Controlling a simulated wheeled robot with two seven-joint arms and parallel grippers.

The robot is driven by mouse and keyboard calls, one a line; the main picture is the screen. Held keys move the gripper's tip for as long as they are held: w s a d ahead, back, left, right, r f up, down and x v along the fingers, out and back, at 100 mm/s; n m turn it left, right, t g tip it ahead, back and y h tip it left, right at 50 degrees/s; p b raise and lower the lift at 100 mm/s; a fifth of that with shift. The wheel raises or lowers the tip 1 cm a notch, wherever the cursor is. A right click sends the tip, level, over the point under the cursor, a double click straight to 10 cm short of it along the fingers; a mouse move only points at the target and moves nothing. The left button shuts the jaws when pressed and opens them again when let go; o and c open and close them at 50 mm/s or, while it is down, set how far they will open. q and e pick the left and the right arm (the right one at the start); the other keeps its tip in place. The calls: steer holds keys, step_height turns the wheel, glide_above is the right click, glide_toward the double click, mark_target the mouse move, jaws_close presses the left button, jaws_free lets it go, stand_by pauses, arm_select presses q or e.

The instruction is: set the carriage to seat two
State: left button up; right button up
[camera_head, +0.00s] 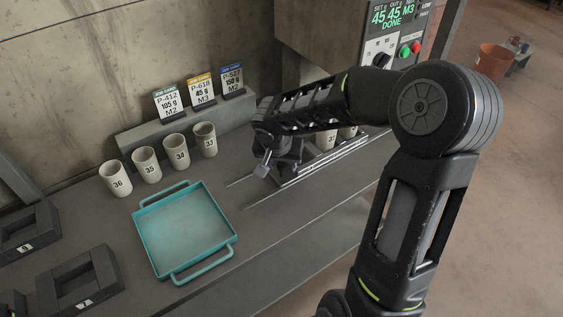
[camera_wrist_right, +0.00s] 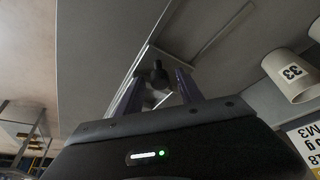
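The carriage rails (camera_head: 255,203) run along the bench beneath my right arm. The carriage itself is largely hidden by the arm, so which seat it stands at cannot be told. My right gripper (camera_head: 273,166) is low over the rails, pointing down. In the right wrist view, a dark knob (camera_wrist_right: 157,74) shows between its two spread fingers (camera_wrist_right: 159,88), with gaps on both sides. The gripper looks open around the knob; contact is not visible. A cup (camera_head: 325,140) and part of another stand behind the rails, partly covered by the arm. My left gripper is not seen.
A teal tray (camera_head: 228,236) lies left of the rails. Several numbered cups (camera_head: 147,165) stand behind it, below cards on a grey ledge (camera_head: 140,134). Dark fixtures (camera_head: 112,272) sit at left. A control box (camera_head: 404,36) reads 45, 45, M3, DONE.

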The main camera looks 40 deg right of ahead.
jaws_close()
stand_by(1.2)
